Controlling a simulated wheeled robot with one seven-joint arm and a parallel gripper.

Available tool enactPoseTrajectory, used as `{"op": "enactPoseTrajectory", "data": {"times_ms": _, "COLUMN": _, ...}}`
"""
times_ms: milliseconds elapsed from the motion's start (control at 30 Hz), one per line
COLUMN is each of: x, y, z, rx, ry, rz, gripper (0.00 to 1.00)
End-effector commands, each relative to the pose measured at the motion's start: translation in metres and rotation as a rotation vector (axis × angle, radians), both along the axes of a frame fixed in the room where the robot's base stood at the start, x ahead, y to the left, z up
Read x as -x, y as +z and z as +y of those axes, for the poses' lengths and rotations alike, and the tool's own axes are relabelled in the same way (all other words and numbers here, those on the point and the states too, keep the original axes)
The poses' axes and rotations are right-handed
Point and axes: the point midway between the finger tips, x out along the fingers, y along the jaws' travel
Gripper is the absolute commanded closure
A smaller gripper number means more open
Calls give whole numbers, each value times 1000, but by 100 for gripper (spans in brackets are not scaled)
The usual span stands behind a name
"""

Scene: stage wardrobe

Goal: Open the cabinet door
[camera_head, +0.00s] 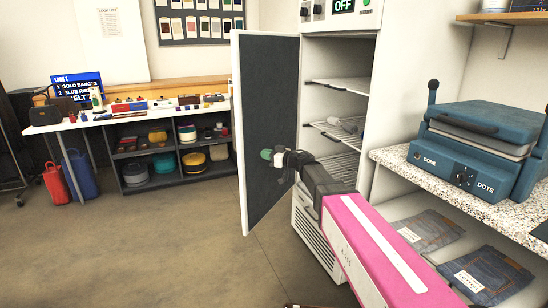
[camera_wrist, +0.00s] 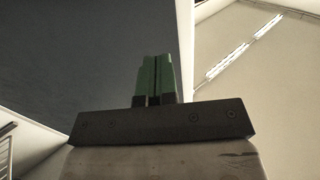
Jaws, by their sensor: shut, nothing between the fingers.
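The cabinet is a tall white unit, and its door (camera_head: 268,100) stands wide open, swung out to the left in the head view. The door's inner face is a dark grey panel with a white edge. It also fills the left of the wrist view (camera_wrist: 80,60). Wire shelves (camera_head: 340,88) show inside the cabinet. My gripper (camera_head: 267,154) is in front of the door's inner face, its green fingertips shut and empty. In the wrist view the green fingers (camera_wrist: 154,78) are together, close to the panel; I cannot tell whether they touch it. The door's handle is hidden.
A blue press machine (camera_head: 470,150) stands on a speckled counter (camera_head: 410,158) at right, with folded jeans (camera_head: 430,232) below. A white table (camera_head: 60,124) with small items and a dark shelf unit (camera_head: 130,160) stand at left. The floor (camera_head: 140,240) left of the door is clear.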

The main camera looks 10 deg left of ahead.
Motion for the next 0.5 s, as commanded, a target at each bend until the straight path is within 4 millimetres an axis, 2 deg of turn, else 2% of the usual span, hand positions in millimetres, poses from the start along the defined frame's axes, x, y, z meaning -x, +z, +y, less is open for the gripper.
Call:
{"op": "enactPoseTrajectory", "data": {"times_ms": 33, "x": -6, "y": 0, "z": 12, "rx": 0, "ry": 2, "rz": 0, "gripper": 100}}
{"op": "enactPoseTrajectory", "data": {"times_ms": 200, "x": -16, "y": 0, "z": 40, "rx": 0, "ry": 2, "rz": 0, "gripper": 100}}
{"op": "enactPoseTrajectory", "data": {"times_ms": 500, "x": -26, "y": 0, "z": 67, "rx": 0, "ry": 0, "rz": 0, "gripper": 100}}
